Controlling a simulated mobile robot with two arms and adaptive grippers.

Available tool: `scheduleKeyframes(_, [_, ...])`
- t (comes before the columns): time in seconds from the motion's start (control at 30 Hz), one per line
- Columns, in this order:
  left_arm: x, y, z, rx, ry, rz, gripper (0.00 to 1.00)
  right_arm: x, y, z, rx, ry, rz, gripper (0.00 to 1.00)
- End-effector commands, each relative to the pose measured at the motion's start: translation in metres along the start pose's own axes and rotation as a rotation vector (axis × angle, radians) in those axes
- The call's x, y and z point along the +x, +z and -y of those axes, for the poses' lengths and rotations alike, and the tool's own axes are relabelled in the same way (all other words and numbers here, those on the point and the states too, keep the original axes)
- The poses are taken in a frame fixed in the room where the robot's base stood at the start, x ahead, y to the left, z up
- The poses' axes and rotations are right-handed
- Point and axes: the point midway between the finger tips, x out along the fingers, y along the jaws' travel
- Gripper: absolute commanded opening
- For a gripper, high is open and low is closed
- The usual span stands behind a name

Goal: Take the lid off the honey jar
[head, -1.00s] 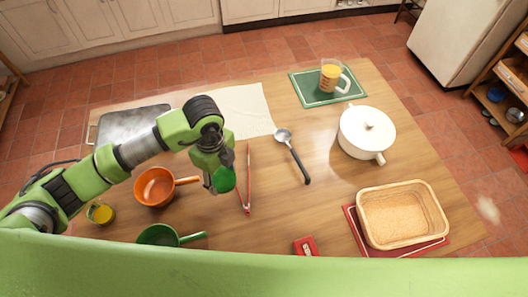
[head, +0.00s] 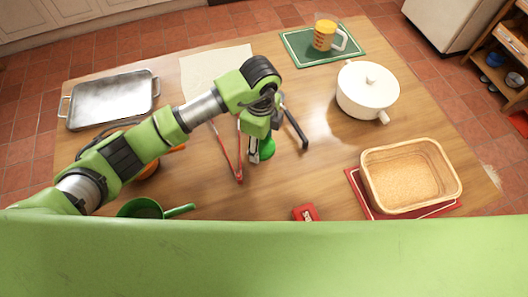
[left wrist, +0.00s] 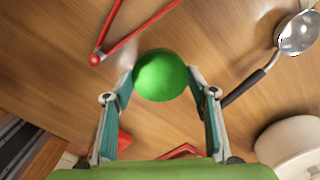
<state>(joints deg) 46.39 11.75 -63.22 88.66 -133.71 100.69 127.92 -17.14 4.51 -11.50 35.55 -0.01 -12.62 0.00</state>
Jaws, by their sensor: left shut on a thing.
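My left gripper (head: 262,146) is shut on a green, rounded lid (head: 267,150), over the middle of the table between red tongs and a ladle. In the left wrist view, the green lid (left wrist: 160,76) is a smooth dome between the two fingers of the left gripper (left wrist: 160,88). The fingers touch its left and right sides. I cannot tell its exact height above the wood. The honey jar does not show now; its earlier spot at the table's left is behind my arm. My right gripper is not in view.
Red tongs (head: 237,174) and a ladle (head: 297,130) flank the gripper. A red box (head: 305,212) lies in front; a white pot (head: 368,98) and basket (head: 455,172) stand right. A green pan (head: 140,208) and metal tray (head: 112,100) are left. Wood right of the ladle is clear.

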Motion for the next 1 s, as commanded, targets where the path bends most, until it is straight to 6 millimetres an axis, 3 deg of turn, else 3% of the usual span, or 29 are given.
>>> scheduleKeyframes(0.37, [0.04, -0.006, 0.005, 0.0, 0.0, 0.001, 0.26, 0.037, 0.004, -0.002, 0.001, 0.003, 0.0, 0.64])
scheduleKeyframes(0.8, [0.043, -0.006, 0.005, 0.0, 0.0, 0.001, 0.26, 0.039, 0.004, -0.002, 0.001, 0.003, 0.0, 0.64])
scheduleKeyframes(0.83, [0.043, -0.006, 0.005, 0.0, -0.001, 0.001, 0.57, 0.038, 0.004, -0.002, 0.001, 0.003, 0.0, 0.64])
scheduleKeyframes(0.87, [0.042, -0.006, 0.005, 0.0, -0.001, 0.001, 0.65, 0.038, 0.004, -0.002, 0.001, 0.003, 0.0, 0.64])
scheduleKeyframes(1.0, [0.042, -0.006, 0.005, 0.0, 0.0, 0.001, 0.69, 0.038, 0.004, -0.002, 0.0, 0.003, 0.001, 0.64])
